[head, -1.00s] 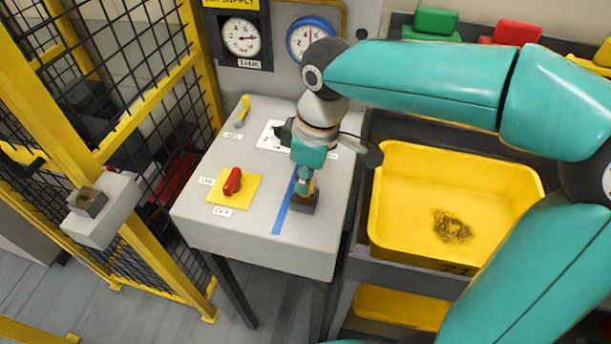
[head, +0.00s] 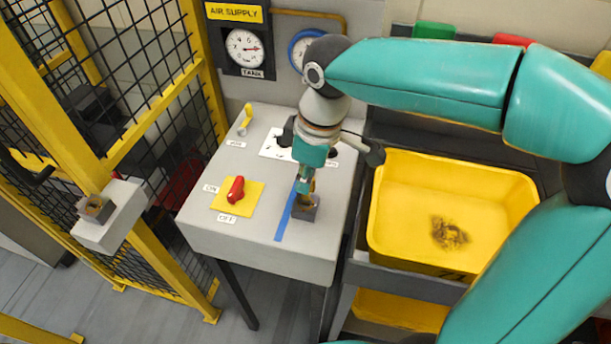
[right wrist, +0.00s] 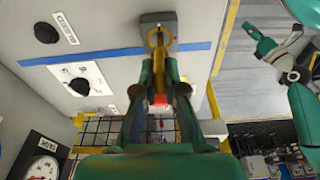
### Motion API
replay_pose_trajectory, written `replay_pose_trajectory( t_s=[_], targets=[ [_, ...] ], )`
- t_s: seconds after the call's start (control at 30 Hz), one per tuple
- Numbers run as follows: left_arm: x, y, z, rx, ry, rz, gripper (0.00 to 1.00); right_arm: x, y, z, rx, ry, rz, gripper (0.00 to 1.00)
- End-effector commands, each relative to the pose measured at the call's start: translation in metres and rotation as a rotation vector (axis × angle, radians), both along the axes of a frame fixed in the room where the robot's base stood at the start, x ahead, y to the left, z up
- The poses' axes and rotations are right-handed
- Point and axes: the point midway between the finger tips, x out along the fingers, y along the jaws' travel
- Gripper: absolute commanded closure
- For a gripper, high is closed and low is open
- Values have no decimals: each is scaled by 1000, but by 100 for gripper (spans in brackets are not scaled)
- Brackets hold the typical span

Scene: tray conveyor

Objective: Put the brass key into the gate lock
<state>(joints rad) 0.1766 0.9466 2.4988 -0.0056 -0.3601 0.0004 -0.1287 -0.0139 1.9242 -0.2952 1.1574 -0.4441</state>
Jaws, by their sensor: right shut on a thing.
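My right gripper (head: 308,178) is shut on the brass key (right wrist: 159,62) and points down over the front right of the grey console. The key also shows below the fingers in the head view (head: 310,194). A small dark grey block (head: 305,209) stands under the key and shows in the right wrist view too (right wrist: 158,19). I cannot tell whether the key's tip is in the block or just above it. A small dark box, apparently the gate lock (head: 97,208), sits on a pale bracket at the yellow gate, far left. My left gripper (right wrist: 264,48) shows small in the right wrist view; its jaws are unclear.
The grey console (head: 255,235) carries a red switch (head: 236,189) on a yellow plate, blue tape (head: 285,215) and a small yellow handle (head: 246,115). A yellow bin (head: 450,195) stands to the right. The yellow mesh fence (head: 150,125) rises at the left.

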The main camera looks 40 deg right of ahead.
Motion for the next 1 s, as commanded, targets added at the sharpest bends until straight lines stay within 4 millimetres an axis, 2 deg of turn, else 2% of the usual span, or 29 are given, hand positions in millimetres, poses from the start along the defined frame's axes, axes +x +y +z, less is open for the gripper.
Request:
replay_pose_trajectory(
  t_s=[0.47,1.0],
  targets=[
    [0,0,3,0,0,0,60,0,0,4,0,0,0,100],
    [0,0,37,0,0,0,60,0,0,42,0,0,0,100]
  ],
)
